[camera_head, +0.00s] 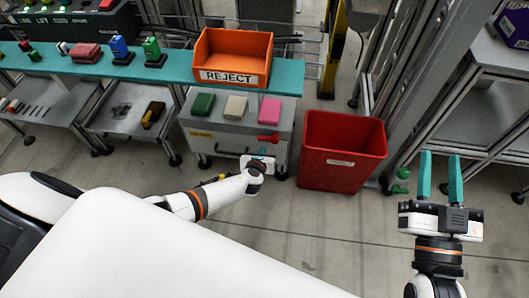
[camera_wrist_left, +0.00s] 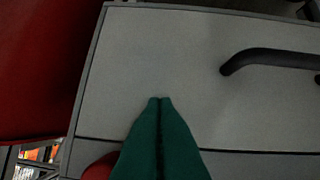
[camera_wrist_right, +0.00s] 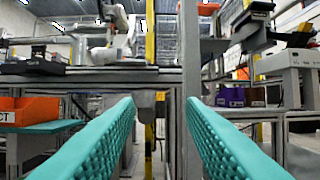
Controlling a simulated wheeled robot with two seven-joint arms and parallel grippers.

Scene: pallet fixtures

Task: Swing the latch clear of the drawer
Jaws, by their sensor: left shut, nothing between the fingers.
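The grey cabinet has a drawer front that shows close up in the left wrist view (camera_wrist_left: 165,45), with a black bar handle (camera_wrist_left: 265,58) at the right. The red latch (camera_head: 268,137) is on the upper right of the cabinet front in the head view, lying roughly sideways. A rounded red piece, apparently the latch (camera_wrist_left: 101,168), shows at the bottom of the left wrist view, beside the fingers and partly cut off. My left gripper (camera_wrist_left: 160,99) is shut and empty in front of the drawer face; contact cannot be told. My right gripper (camera_head: 440,157) is open and empty, far right.
A red bin (camera_head: 342,150) stands right of the cabinet, close to my left gripper. A teal shelf (camera_head: 180,72) with an orange REJECT bin (camera_head: 232,57) is above. Green, beige and pink blocks sit on the cabinet top. Open floor lies in front.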

